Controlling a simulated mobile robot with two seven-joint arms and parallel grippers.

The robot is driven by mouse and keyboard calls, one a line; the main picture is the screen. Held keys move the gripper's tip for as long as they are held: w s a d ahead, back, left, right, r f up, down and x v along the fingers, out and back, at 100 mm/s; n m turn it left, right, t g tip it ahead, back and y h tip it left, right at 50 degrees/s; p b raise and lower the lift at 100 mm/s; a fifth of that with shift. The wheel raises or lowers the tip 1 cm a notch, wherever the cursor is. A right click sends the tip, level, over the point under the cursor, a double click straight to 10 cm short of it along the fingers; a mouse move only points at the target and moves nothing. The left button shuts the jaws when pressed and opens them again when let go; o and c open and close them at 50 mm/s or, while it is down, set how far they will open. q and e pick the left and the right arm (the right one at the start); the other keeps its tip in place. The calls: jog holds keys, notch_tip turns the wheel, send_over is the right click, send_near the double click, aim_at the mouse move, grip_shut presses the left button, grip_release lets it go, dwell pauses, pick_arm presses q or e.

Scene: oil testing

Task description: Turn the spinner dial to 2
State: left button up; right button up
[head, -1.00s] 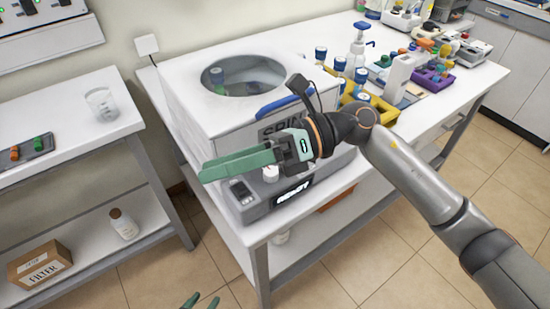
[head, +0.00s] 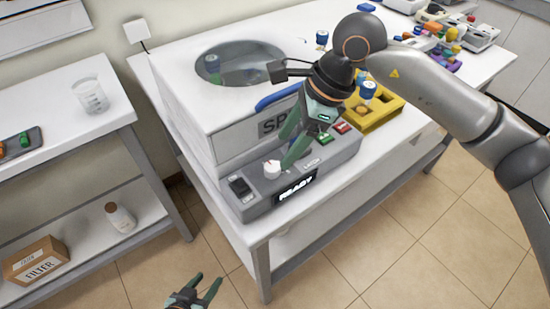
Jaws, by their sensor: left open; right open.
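The spinner (head: 205,118) is a white box with a round lid window, standing on the white table. Its grey front panel holds a white dial (head: 271,168), a switch (head: 240,187) at the left, green and red buttons, and a display reading READY (head: 296,188). The dial's setting is too small to read. My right gripper (head: 285,153) reaches down over the panel, its green fingers apart, with the tips just above and right of the dial. Contact with the dial cannot be told. My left gripper (head: 206,291) is open and empty at the bottom edge, over the floor.
A blue handle (head: 275,97) juts from the spinner's front above the panel. A yellow rack (head: 375,110) with blue-capped vials stands right of it. A side table with a beaker (head: 91,96) is at the left. Open floor lies between the tables.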

aim_at(272, 166)
jog(key=x, duration=0.6)
jog(key=shift+a+f, duration=0.1)
jog(key=shift+f, duration=0.1)
grip_shut()
dwell(0.3)
